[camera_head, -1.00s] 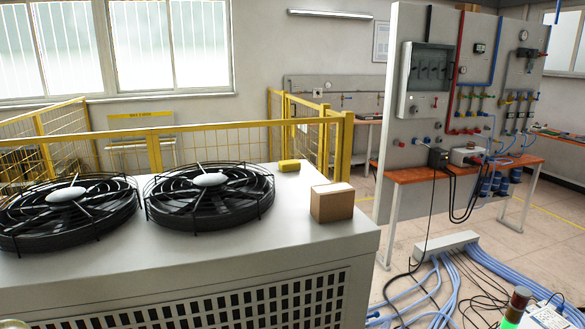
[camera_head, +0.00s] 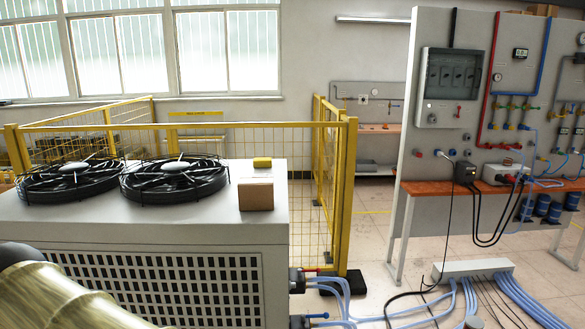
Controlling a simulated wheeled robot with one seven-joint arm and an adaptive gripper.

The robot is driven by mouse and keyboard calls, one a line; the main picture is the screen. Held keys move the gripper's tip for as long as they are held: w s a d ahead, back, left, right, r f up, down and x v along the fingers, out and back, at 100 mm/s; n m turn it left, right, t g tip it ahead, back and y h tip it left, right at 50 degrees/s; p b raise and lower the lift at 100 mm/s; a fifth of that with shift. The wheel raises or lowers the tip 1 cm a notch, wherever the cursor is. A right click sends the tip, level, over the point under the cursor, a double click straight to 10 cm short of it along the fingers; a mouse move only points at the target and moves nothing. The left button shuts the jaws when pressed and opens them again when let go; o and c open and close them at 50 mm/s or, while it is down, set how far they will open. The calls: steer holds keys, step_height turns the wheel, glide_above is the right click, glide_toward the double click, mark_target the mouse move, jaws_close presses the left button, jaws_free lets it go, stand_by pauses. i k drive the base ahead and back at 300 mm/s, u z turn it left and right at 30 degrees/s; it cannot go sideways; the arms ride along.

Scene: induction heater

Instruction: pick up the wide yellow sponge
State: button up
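The wide yellow sponge (camera_head: 262,162) is a small yellow block. It lies on the flat top of the grey heater unit (camera_head: 280,187), near its back right, behind a cardboard box. My gripper is not in view. Part of what looks like my own arm shows, blurred, at the lower left of the picture.
The brown cardboard box (camera_head: 256,194) stands in front of the sponge. Two black fans (camera_head: 174,180) (camera_head: 70,181) fill the left of the unit's top. A yellow fence (camera_head: 335,180) stands behind and to the right. Blue hoses (camera_head: 345,300) run on the floor at the right.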

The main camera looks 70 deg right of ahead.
mark_target(258, 162)
steer(key=u, duration=0.05)
steer(key=k, duration=0.5)
steer(key=z, duration=2)
